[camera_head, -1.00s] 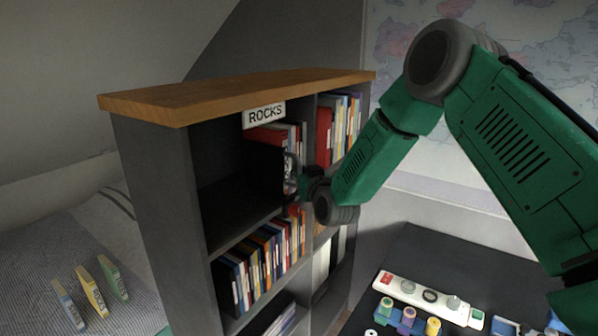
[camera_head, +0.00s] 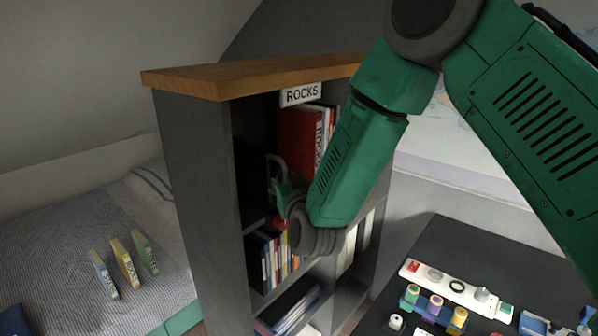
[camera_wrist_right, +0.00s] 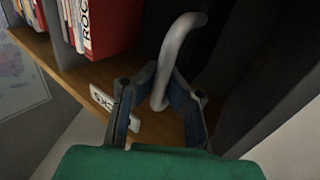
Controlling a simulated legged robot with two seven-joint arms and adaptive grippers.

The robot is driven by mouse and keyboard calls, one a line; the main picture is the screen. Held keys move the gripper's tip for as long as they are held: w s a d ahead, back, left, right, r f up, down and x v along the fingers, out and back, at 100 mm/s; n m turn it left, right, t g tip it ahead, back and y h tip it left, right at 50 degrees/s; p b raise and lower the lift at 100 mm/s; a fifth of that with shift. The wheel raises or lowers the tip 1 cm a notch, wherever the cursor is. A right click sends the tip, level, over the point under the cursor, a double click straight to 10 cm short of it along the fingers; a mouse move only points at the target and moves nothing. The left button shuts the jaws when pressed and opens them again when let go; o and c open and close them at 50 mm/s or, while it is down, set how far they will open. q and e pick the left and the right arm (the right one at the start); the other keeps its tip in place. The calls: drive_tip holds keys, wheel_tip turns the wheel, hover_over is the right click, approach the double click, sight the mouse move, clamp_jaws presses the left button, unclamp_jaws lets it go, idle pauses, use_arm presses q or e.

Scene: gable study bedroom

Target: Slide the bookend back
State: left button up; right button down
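The bookend (camera_head: 272,172) is a grey bent bar in the upper left shelf compartment, left of the red ROCKS book (camera_head: 306,140) and apart from it. In the right wrist view the bookend (camera_wrist_right: 176,48) rises between my fingers and bends over at its end. My right gripper (camera_head: 284,192) reaches into the compartment. In the right wrist view its fingers (camera_wrist_right: 160,92) close in on both sides of the bookend's bar. The red book (camera_wrist_right: 108,25) stands beside it there. The bookend's base is mostly hidden. My left gripper is out of view.
The bookcase (camera_head: 190,170) has a wooden top and a ROCKS sign (camera_head: 301,93). More books (camera_head: 272,258) fill the compartment below. A bed (camera_head: 75,240) with three books is at left. A dark desk (camera_head: 440,245) with small items is at right.

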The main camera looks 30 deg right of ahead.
drive_tip(key=a, duration=0.1)
drive_tip(key=s+a, duration=0.1)
drive_tip(key=a, duration=0.2)
drive_tip(key=shift+s+f, duration=0.15)
drive_tip(key=shift+s, duration=0.25)
drive_tip(key=c, duration=1.6)
unclamp_jaws()
drive_tip(key=shift+w+d, duration=0.1)
drive_tip(key=shift+d, duration=0.3)
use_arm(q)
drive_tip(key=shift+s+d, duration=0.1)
use_arm(e)
drive_tip(key=s, duration=0.4)
drive_tip(key=s+a, duration=0.1)
drive_tip(key=s, duration=0.6)
drive_tip(key=shift+s+a+f, duration=0.1)
drive_tip(key=shift+s+a, duration=0.05)
drive_tip(key=shift+s, duration=0.15)
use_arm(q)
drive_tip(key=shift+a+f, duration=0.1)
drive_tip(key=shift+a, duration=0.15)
use_arm(e)
drive_tip(key=shift+a, duration=0.3)
